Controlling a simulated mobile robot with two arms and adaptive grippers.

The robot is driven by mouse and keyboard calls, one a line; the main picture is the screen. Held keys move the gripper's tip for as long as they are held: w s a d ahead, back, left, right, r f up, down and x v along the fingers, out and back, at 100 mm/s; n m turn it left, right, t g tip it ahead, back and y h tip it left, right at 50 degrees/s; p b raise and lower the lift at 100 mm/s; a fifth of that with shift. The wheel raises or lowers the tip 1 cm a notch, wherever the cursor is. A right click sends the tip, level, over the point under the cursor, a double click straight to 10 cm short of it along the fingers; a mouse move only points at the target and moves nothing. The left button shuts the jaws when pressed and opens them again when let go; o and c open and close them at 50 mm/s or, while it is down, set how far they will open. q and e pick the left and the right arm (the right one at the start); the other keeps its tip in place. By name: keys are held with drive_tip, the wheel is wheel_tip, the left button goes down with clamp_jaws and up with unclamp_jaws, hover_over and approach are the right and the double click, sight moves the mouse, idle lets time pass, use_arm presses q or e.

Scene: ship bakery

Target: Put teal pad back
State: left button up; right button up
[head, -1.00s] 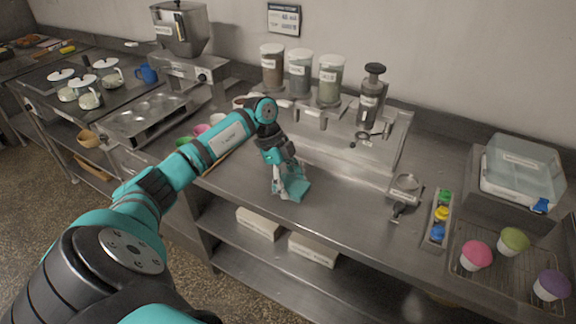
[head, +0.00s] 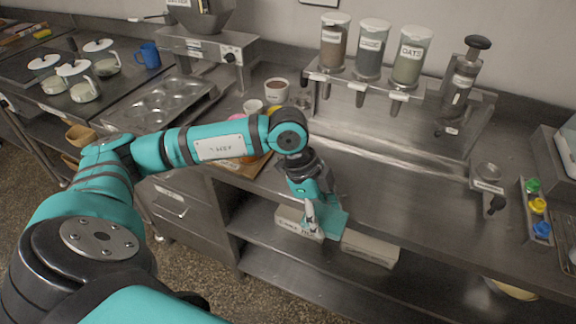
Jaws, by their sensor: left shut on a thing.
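The teal pad (head: 334,224) is a flat teal piece at the fingertips of my left gripper (head: 312,212). My left gripper is shut on it and points down near the front edge of the steel counter. In the picture the pad overlaps the counter's front edge and the shelf below. I cannot tell whether it touches the counter. My right gripper is not in view.
Hoppers, one labelled OATS (head: 411,57), stand on a dispenser at the back. A wooden board (head: 243,166) with small cups lies behind my left arm. Pale boxes (head: 371,249) rest on the lower shelf (head: 320,280). The counter's middle (head: 390,185) is clear.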

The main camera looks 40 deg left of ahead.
use_arm(q)
drive_tip(key=w+a+p, duration=0.1)
drive_tip(key=w+a, duration=0.2)
drive_tip(key=w+a+p, duration=0.1)
drive_tip(key=w+a, duration=0.1)
drive_tip(key=a, duration=0.2)
drive_tip(key=w+a+f+p, duration=0.1)
drive_tip(key=w+a, duration=0.2)
drive_tip(key=shift+w+a+p, duration=0.15)
drive_tip(key=shift+w+p, duration=0.15)
drive_tip(key=shift+w+a+f, duration=0.1)
drive_tip(key=shift+w+a, duration=0.3)
drive_tip(key=shift+a, duration=0.05)
drive_tip(key=shift+w+a+f+p, duration=0.1)
drive_tip(key=shift+a+f+p, duration=0.1)
drive_tip(key=shift+p, duration=0.15)
wheel_tip(320, 180, down, 3)
drive_tip(key=shift+r+p, duration=0.2)
drive_tip(key=shift+p, duration=0.3)
drive_tip(key=shift+f, duration=0.3)
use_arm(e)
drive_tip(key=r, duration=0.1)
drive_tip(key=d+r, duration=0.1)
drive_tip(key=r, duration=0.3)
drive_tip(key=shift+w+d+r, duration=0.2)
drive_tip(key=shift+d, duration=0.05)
use_arm(q)
drive_tip(key=shift+f, duration=0.15)
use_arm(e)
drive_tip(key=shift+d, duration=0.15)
